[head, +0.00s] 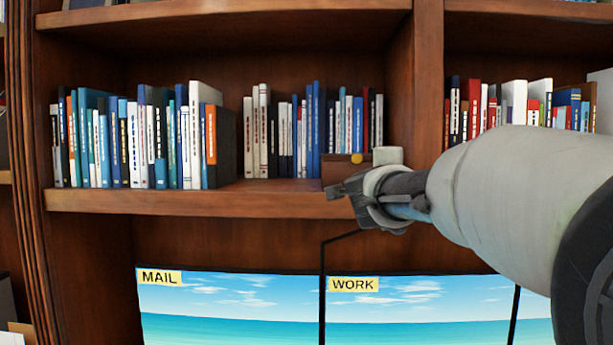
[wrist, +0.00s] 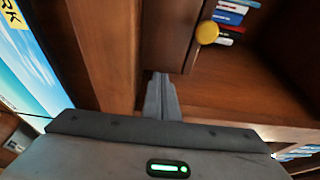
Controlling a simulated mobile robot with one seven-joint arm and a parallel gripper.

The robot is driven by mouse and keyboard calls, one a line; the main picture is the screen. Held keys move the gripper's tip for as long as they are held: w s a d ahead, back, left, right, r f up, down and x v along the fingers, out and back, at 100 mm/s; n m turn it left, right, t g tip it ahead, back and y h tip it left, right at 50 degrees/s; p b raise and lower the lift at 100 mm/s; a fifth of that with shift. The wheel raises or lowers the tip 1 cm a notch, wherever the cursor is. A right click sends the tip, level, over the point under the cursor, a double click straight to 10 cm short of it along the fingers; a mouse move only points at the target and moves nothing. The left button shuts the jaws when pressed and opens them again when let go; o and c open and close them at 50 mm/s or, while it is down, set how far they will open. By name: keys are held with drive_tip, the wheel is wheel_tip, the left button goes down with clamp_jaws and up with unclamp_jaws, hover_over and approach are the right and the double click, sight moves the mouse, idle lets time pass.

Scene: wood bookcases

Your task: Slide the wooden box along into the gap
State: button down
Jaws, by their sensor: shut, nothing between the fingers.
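The wooden box (head: 335,170) is a small dark brown block on the middle shelf, in front of the right-hand books. A round yellow knob (head: 357,158) shows at its top; in the wrist view the knob (wrist: 207,32) is beside the box's brown face (wrist: 165,35). My gripper (head: 335,191) is shut and empty, and hides the box's lower right part in the head view. In the wrist view the fingers (wrist: 160,82) are at the box's near end; I cannot tell if they touch. A narrow gap (head: 240,160) shows between two book groups left of the box.
Books fill the shelf left (head: 130,140) and behind the box (head: 350,125). The front strip of shelf (head: 270,186) left of the box is bare. An upright divider (head: 428,90) stands to the right. Screens marked MAIL (head: 230,305) and WORK (head: 420,310) are below.

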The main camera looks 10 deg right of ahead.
sight(329, 175)
drive_tip(key=shift+w, duration=0.15)
drive_tip(key=shift+a+r, duration=0.1)
drive_tip(key=shift+a, duration=0.25)
drive_tip(key=w+a+p, duration=0.1)
drive_tip(key=a, duration=0.3)
drive_tip(key=w+a+p, duration=0.1)
drive_tip(key=a+p, duration=0.1)
drive_tip(key=a, duration=0.3)
drive_tip(key=w+a+p, duration=0.1)
drive_tip(key=a, duration=0.3)
drive_tip(key=shift+a+p, duration=0.4)
drive_tip(key=shift+a, duration=0.25)
drive_tip(key=shift+d, duration=0.2)
drive_tip(key=shift+s, duration=0.1)
drive_tip(key=shift+s, duration=0.1)
